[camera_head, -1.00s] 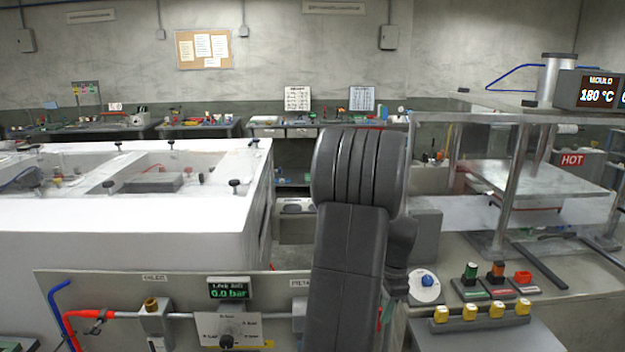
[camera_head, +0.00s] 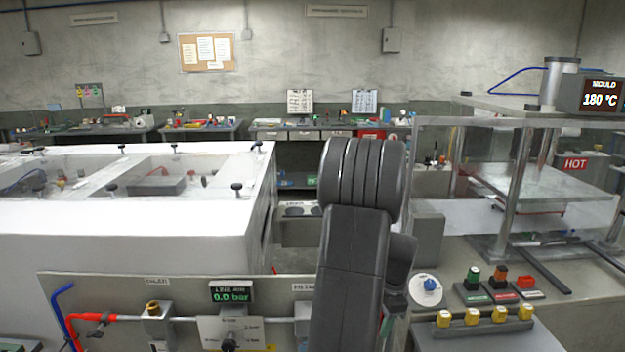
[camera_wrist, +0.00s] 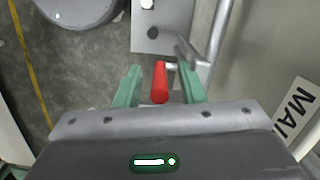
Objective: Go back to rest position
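My gripper (camera_wrist: 159,70) shows in the wrist view, with two green fingers spread apart. A red cylindrical handle (camera_wrist: 160,86) lies between the fingers, with a visible gap on each side. A grey metal lever and pipe (camera_wrist: 219,35) are just beyond it. I cannot tell the depth between handle and fingers. In the head view my dark arm stands upright in the middle and my gripper is not visible.
A panel (camera_head: 100,290) with a gauge reading 0.0 bar stands in front at lower left. A white table-like tank (camera_head: 120,220) is behind it. A press (camera_head: 520,120) with HOT and 180 °C signs stands right. A MAIN label (camera_wrist: 297,108) is beside my gripper.

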